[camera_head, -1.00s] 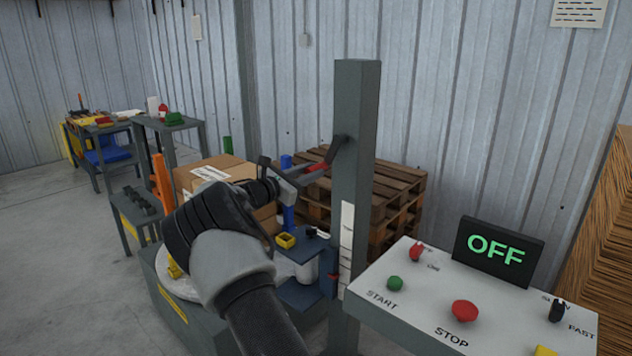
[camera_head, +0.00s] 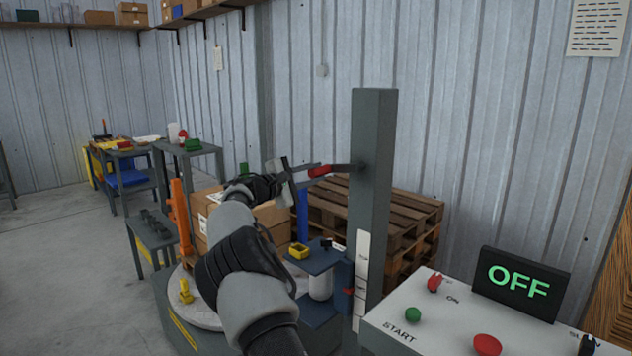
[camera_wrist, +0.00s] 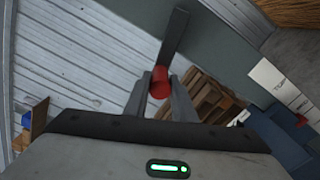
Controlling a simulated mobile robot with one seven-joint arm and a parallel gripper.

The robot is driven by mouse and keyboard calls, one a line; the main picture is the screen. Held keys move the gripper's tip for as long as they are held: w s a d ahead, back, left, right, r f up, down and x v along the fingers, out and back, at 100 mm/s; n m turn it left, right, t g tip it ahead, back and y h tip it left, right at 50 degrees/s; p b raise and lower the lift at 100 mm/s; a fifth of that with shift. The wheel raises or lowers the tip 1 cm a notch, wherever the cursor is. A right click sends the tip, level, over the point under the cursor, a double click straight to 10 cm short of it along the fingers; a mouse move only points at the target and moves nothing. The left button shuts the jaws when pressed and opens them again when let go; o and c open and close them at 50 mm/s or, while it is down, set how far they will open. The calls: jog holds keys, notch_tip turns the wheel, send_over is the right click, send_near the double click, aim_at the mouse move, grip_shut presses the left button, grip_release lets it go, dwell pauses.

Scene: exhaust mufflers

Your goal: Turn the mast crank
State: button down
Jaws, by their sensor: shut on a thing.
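The mast (camera_head: 372,200) is a tall grey-green post right of centre in the head view. Its crank has a dark arm (camera_head: 343,168) that joins the mast near the top and a red handle (camera_head: 319,171). My gripper (camera_head: 306,177) reaches the crank from the left and is shut on the red handle. In the wrist view the red handle (camera_wrist: 160,82) sits between my two fingers (camera_wrist: 160,100), with the dark crank arm (camera_wrist: 174,38) running up to the mast (camera_wrist: 215,50).
A blue carriage (camera_head: 316,256) is on the mast below the crank. The control panel (camera_head: 400,325) stands at right with its OFF screen (camera_head: 518,281). Pallets (camera_head: 415,215) and a cardboard box (camera_head: 270,218) are behind. An orange upright (camera_head: 179,215) stands left of my arm.

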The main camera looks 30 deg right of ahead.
jog(key=shift+w+r+m, duration=0.1)
jog(key=shift+r+m, duration=0.3)
jog(key=shift+r, duration=0.3)
jog(key=shift+r+p, duration=0.35)
jog(key=shift+p, duration=0.1)
jog(key=shift+r, duration=0.15)
jog(key=c, duration=1.5)
grip_release()
jog(key=shift+a, duration=0.2)
jog(key=v, duration=1.7)
